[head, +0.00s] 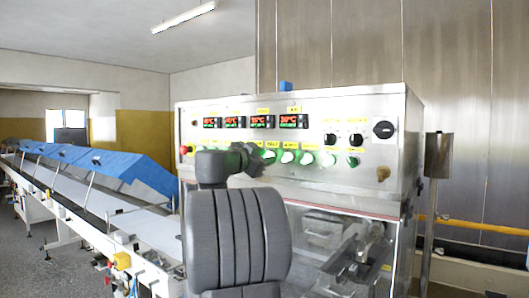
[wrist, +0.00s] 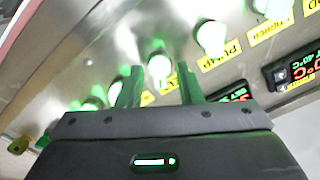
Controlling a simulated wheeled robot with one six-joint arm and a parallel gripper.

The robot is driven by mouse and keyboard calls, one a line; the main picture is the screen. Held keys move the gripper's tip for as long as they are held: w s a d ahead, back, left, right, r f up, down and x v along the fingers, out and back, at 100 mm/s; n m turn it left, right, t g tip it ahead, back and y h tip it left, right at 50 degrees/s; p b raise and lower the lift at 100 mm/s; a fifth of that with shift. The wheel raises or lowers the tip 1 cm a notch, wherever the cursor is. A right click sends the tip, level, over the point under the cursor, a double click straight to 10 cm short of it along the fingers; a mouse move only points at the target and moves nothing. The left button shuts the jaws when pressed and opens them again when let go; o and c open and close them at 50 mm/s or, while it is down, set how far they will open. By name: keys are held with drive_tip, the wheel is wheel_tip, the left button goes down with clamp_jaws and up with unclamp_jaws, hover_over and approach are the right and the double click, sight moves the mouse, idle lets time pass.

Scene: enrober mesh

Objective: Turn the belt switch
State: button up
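The control panel's row of round, green-lit switches shows in the head view, with one switch (head: 307,158) right of my arm. In the wrist view the panel appears turned over, and my gripper (wrist: 160,82) is open. One pale switch (wrist: 159,66) lies between its two fingertips; I cannot tell whether they touch it. Its label is mostly hidden by the fingers. The neighbouring switch (wrist: 211,38) is by a label reading PUMP.
Red and green displays (head: 262,121) sit above the switches. Black knobs (head: 356,140) and a larger black rotary switch (head: 383,130) are at the panel's right. A red button (head: 184,150) is at its left end. A conveyor (head: 120,212) with blue covers (head: 105,165) runs off left.

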drive_tip(key=shift+w+d, duration=0.1)
drive_tip(key=shift+w, duration=0.1)
clamp_jaws()
drive_tip(key=shift+f+n+b, duration=0.15)
drive_tip(key=shift+n+b, duration=0.15)
drive_tip(key=shift+b, duration=0.25)
drive_tip(key=shift+n+b, duration=2.35)
drive_tip(key=shift+n, duration=3.25)
